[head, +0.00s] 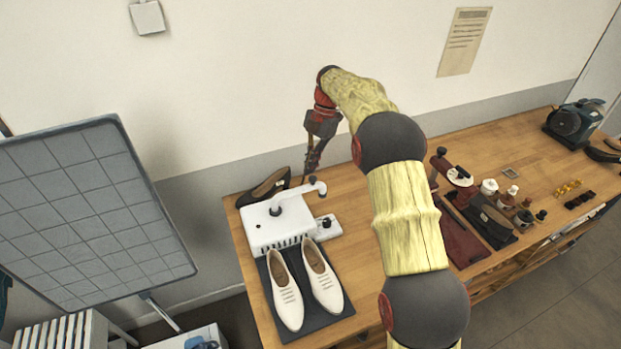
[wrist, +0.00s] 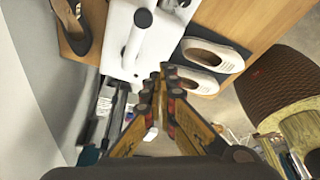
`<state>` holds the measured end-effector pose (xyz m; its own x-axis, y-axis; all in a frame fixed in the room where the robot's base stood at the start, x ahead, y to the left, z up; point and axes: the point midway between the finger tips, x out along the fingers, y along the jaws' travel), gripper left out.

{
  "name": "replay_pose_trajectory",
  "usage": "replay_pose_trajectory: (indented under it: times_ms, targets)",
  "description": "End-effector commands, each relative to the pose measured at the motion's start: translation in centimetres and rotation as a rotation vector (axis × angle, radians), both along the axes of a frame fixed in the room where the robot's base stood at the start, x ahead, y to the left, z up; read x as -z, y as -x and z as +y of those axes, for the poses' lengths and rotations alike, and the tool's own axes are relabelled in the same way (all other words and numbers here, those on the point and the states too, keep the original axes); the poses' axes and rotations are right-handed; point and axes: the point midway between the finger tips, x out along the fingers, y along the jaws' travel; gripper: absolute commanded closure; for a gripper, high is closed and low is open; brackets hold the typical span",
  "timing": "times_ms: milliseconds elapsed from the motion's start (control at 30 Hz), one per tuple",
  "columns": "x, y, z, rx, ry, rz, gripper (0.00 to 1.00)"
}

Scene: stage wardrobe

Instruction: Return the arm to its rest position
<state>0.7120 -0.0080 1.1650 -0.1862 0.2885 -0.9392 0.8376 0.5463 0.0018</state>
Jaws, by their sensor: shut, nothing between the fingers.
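My arm (head: 405,220) reaches up and away over the wooden workbench, bent at the elbow, with its wrist hanging down near the wall. My gripper (head: 312,170) points downward at the back of the bench, close to the white device with a lever (head: 275,222). In the wrist view my gripper (wrist: 167,72) has its fingertips together with nothing between them. The white device (wrist: 135,45) lies beyond the fingertips there. The fingertips look apart from it, but the exact gap cannot be told.
A pair of white shoes (head: 302,284) stands on a dark mat (head: 318,328). A dark shoe (head: 264,188) sits behind the device. Brushes, jars and a dark machine (head: 572,121) occupy the bench's right. A gridded panel (head: 85,200) stands left.

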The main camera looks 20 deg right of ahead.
Motion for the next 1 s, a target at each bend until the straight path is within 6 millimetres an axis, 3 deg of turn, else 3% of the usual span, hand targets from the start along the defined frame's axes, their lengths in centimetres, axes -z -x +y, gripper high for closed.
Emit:
replay_pose_trajectory:
  times_ms: [233, 567, 667, 767, 867, 1000]
  targets:
    - [-2.7, -0.9, -0.3, 0.0, 0.0, 0.001, 1.0]
    - [-3.0, -1.2, -0.4, 0.096, 0.02, 0.024, 1.0]
    - [-2.8, -2.1, -0.6, 0.263, 0.057, 0.042, 1.0]
    - [-0.6, -1.8, -1.0, 0.485, 0.113, 0.101, 1.0]
    - [1.9, -0.5, -1.4, 0.714, 0.176, 0.175, 1.0]
    - [2.4, 2.4, -1.9, 1.034, 0.257, 0.231, 1.0]
